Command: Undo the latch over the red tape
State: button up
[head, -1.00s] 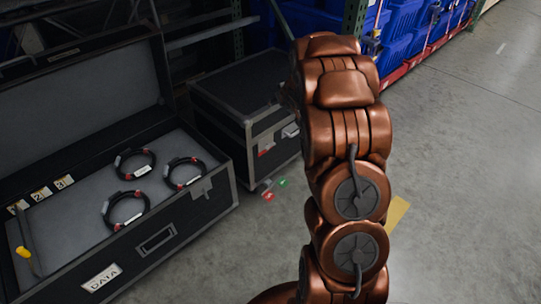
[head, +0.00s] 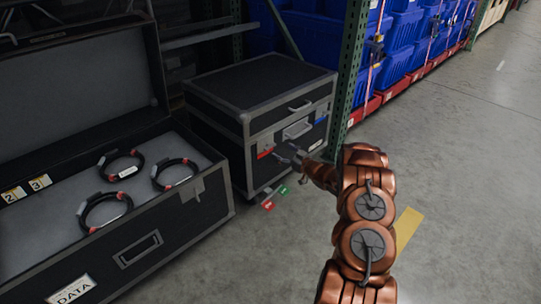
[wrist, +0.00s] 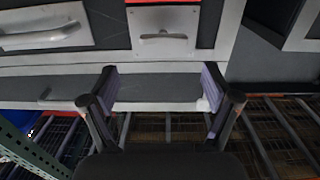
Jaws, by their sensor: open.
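A black case (head: 262,85) with grey metal edges stands closed on the floor. Red tape (head: 265,154) is on its front at the left, and blue tape (head: 320,121) is at the right. In the wrist view a grey latch plate (wrist: 163,42) lies beside the red tape (wrist: 163,1) at the top. In the head view the latch is mostly hidden by my gripper (head: 288,153), which is at the case front just right of the red tape. In the wrist view my gripper (wrist: 160,86) is open and empty, its fingers apart, pointing toward the latch without visibly holding it.
An open black case (head: 135,248) with several cable coils stands at the left. A red tag (head: 268,205) and a green tag (head: 281,191) show low by the closed case. A green rack post (head: 347,75) and blue bins (head: 402,48) are behind. The floor (head: 465,190) at right is clear.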

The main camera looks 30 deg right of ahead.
aim_at(270, 146)
jog(key=shift+a+f+b+x, duration=0.15)
jog(key=shift+b+x, duration=0.4)
jog(key=shift+x, duration=1.3)
jog(key=shift+a+f+b+x, duration=0.15)
jog(key=shift+b+x, duration=0.35)
jog(key=shift+x, duration=1.35)
jog(key=c, duration=1.2)
jog(key=shift+o, duration=0.2)
